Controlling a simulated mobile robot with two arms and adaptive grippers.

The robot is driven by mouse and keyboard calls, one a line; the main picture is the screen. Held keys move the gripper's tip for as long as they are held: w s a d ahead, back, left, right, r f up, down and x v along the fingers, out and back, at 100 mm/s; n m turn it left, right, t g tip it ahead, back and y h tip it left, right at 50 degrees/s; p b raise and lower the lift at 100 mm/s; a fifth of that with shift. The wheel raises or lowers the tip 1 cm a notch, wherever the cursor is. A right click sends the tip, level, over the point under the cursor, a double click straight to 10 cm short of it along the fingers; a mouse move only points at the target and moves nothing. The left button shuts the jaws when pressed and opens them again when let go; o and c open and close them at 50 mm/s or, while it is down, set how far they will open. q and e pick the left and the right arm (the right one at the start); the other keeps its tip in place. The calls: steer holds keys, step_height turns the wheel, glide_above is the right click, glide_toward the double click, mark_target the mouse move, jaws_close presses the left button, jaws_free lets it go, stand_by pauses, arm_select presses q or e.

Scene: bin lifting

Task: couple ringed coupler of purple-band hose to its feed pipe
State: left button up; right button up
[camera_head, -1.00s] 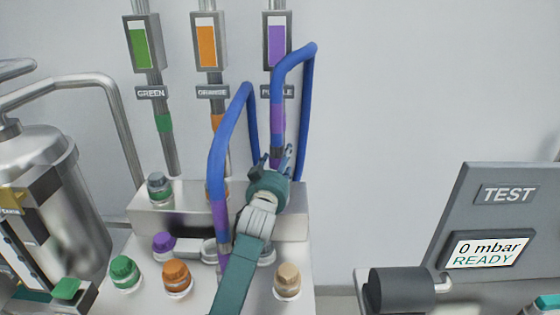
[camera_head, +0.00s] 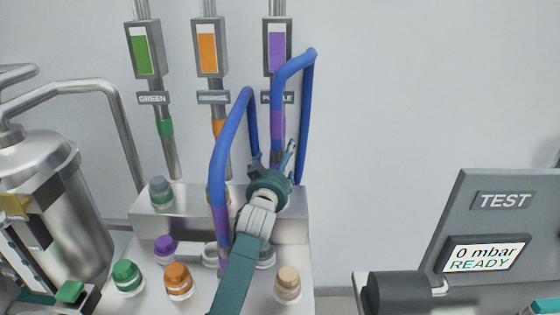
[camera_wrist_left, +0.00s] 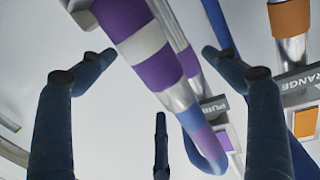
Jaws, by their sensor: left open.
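In the head view, a blue hose with a purple band (camera_head: 277,122) arches in front of the purple gauge and hangs down to my left gripper (camera_head: 274,160). A second blue hose (camera_head: 220,165), also purple-banded, arches to its left. In the left wrist view, a purple piece with a white ring (camera_wrist_left: 147,43) and metal end lies between the spread fingers of my left gripper (camera_wrist_left: 150,75), with no clear grip on it. Beyond it are a blue, purple-banded hose stretch (camera_wrist_left: 203,138) and a metal pipe. Whether the metal end meets the pipe cannot be told. My right gripper does not show.
Green (camera_head: 144,48) and orange (camera_head: 207,47) gauges hang on pipes left of the purple gauge (camera_head: 277,47). Several coloured caps stand on the bench (camera_head: 215,290). A steel tank (camera_head: 75,200) is left. A test panel (camera_head: 500,215) reading "0 mbar READY" is right.

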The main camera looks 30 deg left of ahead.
arm_select(q)
steer(key=shift+r+p, duration=4.35)
steer(key=shift+r, duration=0.65)
steer(key=shift+f, duration=0.1)
